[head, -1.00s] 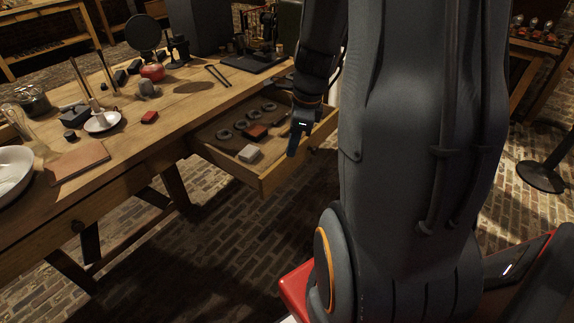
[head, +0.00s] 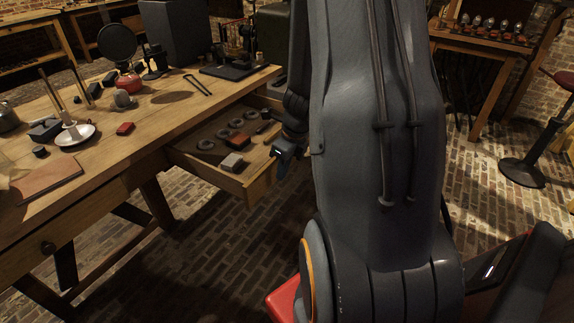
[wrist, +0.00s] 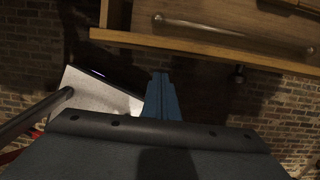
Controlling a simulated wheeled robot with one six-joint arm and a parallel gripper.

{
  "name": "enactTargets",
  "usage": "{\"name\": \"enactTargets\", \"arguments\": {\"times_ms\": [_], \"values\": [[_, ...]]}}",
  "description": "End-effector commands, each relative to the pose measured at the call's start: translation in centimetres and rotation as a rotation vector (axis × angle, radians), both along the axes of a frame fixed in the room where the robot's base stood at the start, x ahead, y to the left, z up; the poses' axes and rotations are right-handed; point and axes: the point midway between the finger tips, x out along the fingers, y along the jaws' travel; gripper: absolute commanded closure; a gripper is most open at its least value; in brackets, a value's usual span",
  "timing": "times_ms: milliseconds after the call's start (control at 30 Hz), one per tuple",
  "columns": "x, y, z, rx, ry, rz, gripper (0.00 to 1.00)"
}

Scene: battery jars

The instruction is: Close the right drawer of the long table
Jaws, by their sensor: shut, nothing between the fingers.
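The long wooden table (head: 105,140) runs along the left of the head view. Its right drawer (head: 258,184) stands pulled out, with dark rings and small blocks inside. My gripper (head: 279,172) is shut and empty, just outside the drawer's front at its right end. In the wrist view my blue fingers (wrist: 161,92) point towards the drawer's front edge (wrist: 205,50), with a dark knob (wrist: 240,74) to their right. Fingers and front look close; I cannot tell whether they touch. My arm hides the area right of the drawer.
The tabletop holds a white dish (head: 75,136), a red block (head: 125,128) and a leather pad (head: 42,180). The left drawer's knob (head: 47,248) sticks out in front. A stool (head: 522,172) stands at the right. The brick floor before the right drawer is clear.

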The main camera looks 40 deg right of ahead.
Motion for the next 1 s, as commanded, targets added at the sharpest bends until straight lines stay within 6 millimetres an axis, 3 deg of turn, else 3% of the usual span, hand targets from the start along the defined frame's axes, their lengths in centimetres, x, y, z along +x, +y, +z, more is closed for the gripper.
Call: {"name": "enactTargets", "arguments": {"times_ms": [200, 767, 1000], "values": [[2.3, 0.9, 0.4, -0.002, -0.002, 0.005, 1.0], [3.0, 1.2, 0.4, -0.001, -0.002, 0.004, 1.0], [5.3, 2.6, 0.6, -0.001, -0.001, 0.017, 1.0]]}}
